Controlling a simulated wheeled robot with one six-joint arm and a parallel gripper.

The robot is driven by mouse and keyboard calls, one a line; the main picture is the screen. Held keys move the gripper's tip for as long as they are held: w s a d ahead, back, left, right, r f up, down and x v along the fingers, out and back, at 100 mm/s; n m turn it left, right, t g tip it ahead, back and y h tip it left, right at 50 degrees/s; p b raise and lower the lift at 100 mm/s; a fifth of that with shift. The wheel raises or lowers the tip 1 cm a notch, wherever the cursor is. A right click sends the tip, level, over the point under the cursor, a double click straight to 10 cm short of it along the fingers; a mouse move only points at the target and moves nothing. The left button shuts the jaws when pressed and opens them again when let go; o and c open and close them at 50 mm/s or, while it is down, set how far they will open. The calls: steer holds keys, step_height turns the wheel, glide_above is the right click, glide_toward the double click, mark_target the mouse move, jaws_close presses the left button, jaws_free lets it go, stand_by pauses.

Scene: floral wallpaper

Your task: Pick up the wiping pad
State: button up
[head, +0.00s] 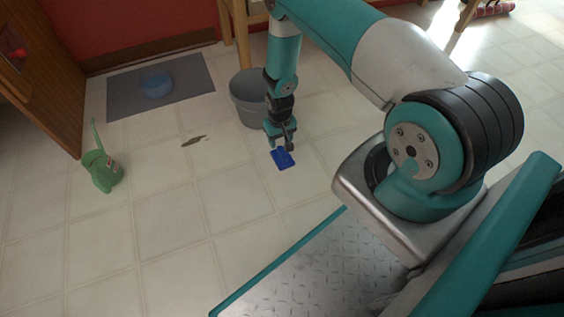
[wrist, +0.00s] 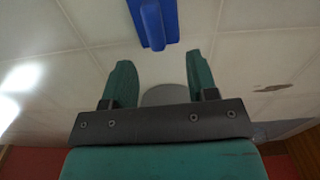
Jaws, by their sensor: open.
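The wiping pad (head: 282,159) is a small blue pad lying on the tiled floor near the middle of the head view. In the wrist view the blue pad (wrist: 164,12) shows at the top, with a raised blue handle (wrist: 152,26) along its middle. My gripper (head: 285,148) points down just above the pad in the head view, close to its far edge. In the wrist view my gripper (wrist: 158,75) is open and empty, with its two teal fingers apart and the handle beyond the gap between them. The exact height above the pad is hard to tell.
A grey bucket (head: 247,104) stands right beside my gripper. A grey mat (head: 190,78) with a blue bowl (head: 157,86) lies at the back. A brown stain (head: 194,141) marks the floor.

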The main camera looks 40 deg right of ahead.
mark_target(282, 151)
steer(key=f+b, duration=0.1)
steer(key=f, duration=0.1)
steer(key=f+b, duration=0.2)
steer(key=f, duration=0.1)
steer(key=f+b, duration=0.1)
steer(key=f, duration=0.1)
steer(key=shift+s+d+f+b, duration=0.2)
steer(key=shift+s+f+b, duration=0.1)
steer(key=shift+b, duration=0.1)
steer(key=shift+r, duration=0.15)
jaws_close()
